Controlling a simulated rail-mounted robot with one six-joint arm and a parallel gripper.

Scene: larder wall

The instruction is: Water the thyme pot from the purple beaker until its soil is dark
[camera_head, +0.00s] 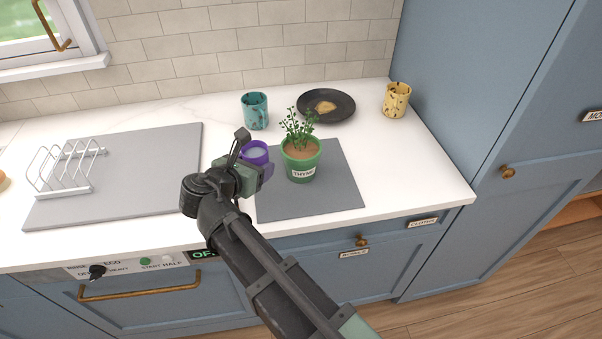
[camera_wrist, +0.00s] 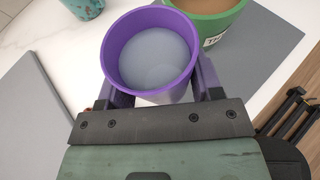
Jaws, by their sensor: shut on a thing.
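The green thyme pot (camera_head: 301,167) stands upright on a grey mat (camera_head: 335,200), with a "THYME" label, green sprigs and light brown soil. Part of the green pot (camera_wrist: 222,22) and its brown soil also show in the wrist view. The purple beaker (camera_head: 256,150) is just left of the pot and looks upright. In the wrist view the beaker (camera_wrist: 108,72) holds greyish liquid. My gripper (camera_wrist: 160,90) is shut on the beaker, one finger on each side. In the head view my gripper (camera_head: 258,172) partly hides the beaker.
A teal mug (camera_head: 255,111) stands behind the beaker. A wire rack (camera_head: 65,170) stands on a grey board (camera_head: 150,180) at left. A tall blue cabinet (camera_head: 470,110) bounds the right.

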